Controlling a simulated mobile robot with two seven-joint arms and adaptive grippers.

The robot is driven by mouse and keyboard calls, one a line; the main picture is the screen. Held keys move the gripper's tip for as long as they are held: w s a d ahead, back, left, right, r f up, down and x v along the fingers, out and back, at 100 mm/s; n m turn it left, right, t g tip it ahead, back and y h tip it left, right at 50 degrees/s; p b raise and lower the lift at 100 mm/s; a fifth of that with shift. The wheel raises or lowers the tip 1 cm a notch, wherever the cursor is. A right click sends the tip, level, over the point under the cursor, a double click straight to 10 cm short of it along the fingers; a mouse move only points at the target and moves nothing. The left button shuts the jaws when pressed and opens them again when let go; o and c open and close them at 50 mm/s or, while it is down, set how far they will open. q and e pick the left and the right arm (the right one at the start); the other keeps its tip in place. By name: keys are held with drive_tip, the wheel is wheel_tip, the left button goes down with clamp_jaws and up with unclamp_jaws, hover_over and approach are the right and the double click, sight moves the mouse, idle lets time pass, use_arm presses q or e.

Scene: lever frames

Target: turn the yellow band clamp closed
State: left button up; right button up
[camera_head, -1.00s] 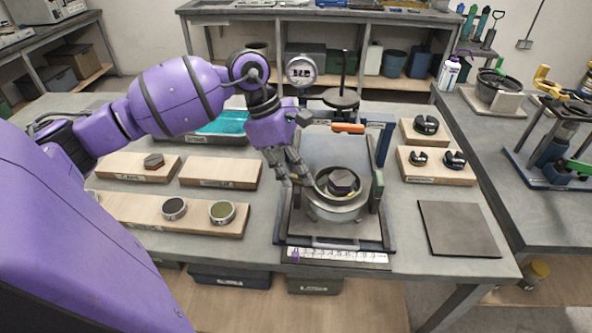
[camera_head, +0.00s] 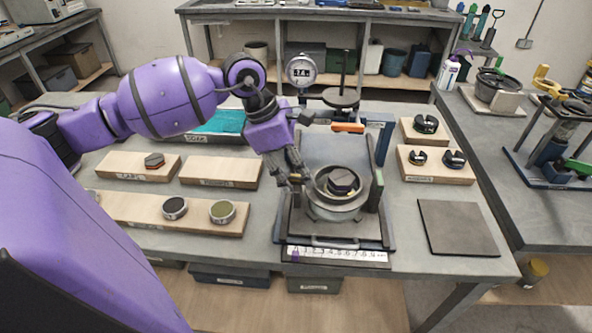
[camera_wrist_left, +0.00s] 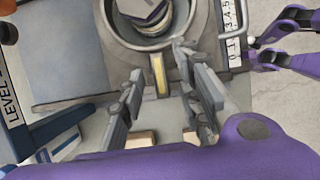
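The yellow band clamp shows in the left wrist view as a short yellow bar (camera_wrist_left: 158,75) against the outside of a round grey metal ring (camera_wrist_left: 186,38). In the head view the ring (camera_head: 318,200) stands on a framed plate, and the yellow part is hidden. My left gripper (camera_head: 297,180) is at the ring's left side. In the left wrist view its two fingers (camera_wrist_left: 160,68) are apart, one on each side of the yellow bar; contact cannot be told. Purple parts with dark ends, likely my right gripper (camera_wrist_left: 262,54), show at the right edge of the wrist view.
A dial gauge (camera_head: 301,70) stands behind the ring, with an orange-handled part (camera_head: 347,128) nearby. Wooden boards with round parts lie left (camera_head: 150,210) and right (camera_head: 440,172). A bare dark mat (camera_head: 458,228) lies at right. A ruler strip (camera_head: 335,254) runs along the front.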

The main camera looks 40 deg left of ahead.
use_arm(q)
drive_tip(key=shift+r, duration=0.1)
drive_tip(key=v, duration=1.2)
drive_tip(key=shift+s+d, duration=0.1)
drive_tip(key=shift+d, duration=0.05)
